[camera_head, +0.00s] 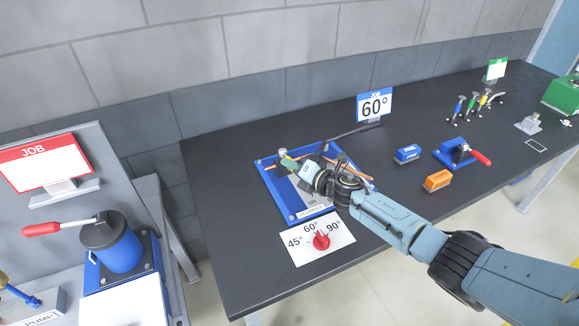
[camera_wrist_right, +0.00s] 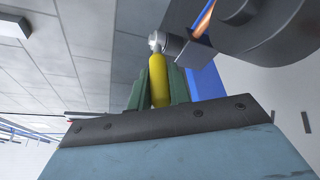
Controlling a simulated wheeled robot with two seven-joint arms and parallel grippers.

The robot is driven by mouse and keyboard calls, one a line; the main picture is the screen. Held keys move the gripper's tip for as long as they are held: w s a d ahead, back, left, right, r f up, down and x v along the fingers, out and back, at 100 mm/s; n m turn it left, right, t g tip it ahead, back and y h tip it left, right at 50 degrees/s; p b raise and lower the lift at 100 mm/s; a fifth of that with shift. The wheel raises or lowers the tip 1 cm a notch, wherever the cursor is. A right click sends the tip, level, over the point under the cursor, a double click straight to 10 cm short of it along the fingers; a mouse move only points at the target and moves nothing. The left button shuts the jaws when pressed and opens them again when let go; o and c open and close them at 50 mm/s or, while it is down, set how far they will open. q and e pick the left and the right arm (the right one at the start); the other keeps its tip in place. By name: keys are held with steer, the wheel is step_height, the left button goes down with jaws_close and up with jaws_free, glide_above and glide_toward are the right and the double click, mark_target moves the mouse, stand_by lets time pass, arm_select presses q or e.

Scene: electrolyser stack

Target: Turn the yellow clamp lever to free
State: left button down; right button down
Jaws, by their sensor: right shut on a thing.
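The yellow clamp lever (camera_wrist_right: 158,82) shows in the right wrist view between the two green fingers of my right gripper, which is shut on it. The lever's far end meets a grey metal pivot (camera_wrist_right: 172,45). In the head view my right gripper (camera_head: 288,164) reaches over the blue-framed fixture (camera_head: 279,201) on the black bench. There the arm and wrist hide most of the fixture's middle, and I cannot make out the lever. A copper-coloured tube (camera_head: 350,168) shows beyond my wrist. My left gripper is not in view.
Blue (camera_head: 407,154) and orange (camera_head: 437,181) blocks and a red-handled blue device (camera_head: 459,153) lie to the right. The front bench centre is clear.

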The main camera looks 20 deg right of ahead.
steer(key=shift+f, duration=0.1)
steer(key=c, duration=1.3)
jaws_free()
steer(key=shift+s+d, duration=0.3)
steer(key=shift+s, duration=0.15)
steer(key=p+v, duration=0.1)
steer(key=v, duration=1.1)
steer(key=shift+s+r, duration=0.15)
steer(key=shift+r, duration=0.15)
